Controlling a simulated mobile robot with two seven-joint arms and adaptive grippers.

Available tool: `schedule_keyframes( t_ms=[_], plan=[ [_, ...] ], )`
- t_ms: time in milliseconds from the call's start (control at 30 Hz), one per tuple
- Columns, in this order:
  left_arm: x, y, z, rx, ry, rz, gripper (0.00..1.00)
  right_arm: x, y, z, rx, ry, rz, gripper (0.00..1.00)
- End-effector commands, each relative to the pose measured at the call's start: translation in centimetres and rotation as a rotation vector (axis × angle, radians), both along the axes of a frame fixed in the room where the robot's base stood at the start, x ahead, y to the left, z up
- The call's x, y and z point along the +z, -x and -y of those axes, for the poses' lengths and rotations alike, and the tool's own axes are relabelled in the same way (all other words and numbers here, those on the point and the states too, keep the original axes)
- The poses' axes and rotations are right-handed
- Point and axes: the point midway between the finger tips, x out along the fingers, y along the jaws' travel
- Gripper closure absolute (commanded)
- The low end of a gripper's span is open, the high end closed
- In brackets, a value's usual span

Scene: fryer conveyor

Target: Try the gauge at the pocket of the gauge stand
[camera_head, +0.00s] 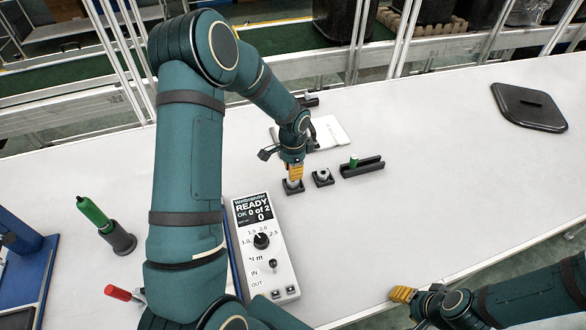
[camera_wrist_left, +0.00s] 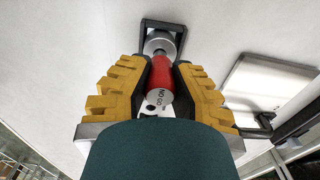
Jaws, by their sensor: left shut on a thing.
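My left gripper (camera_head: 293,170) is shut on a red gauge (camera_wrist_left: 162,78), whose near end is marked NO GO. The gauge points down at a silver cylindrical piece (camera_wrist_left: 160,42) in a small black square pocket (camera_head: 292,188). The gauge's far end is close to the silver piece; whether it touches or enters it cannot be told. Just right, a second black square pocket (camera_head: 322,178) holds a silver ring-like piece. Beyond it, a black rack (camera_head: 368,168) holds a green gauge (camera_head: 354,160). My right gripper (camera_head: 403,294) is low at the right, away from these; its finger gap is unclear.
A white control box (camera_head: 268,250) reading READY stands left of the pockets. A green-handled tool (camera_head: 92,212) in a dark holder and a red handle (camera_head: 118,293) are further left. A white panel (camera_head: 328,132) lies behind. A black lid (camera_head: 530,106) lies far right. The table's right-centre is clear.

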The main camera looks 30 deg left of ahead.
Motion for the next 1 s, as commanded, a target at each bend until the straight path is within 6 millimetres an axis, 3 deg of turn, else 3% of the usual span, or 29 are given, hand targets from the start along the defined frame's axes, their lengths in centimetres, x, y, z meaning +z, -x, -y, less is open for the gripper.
schedule_keyframes(
  t_ms=[1000],
  plan=[
    [-0.53,0.06,0.03,0.0,0.001,-0.002,1.0,-0.44,0.0,0.0,0.0,0.0,0.0,0.53]
  ],
)
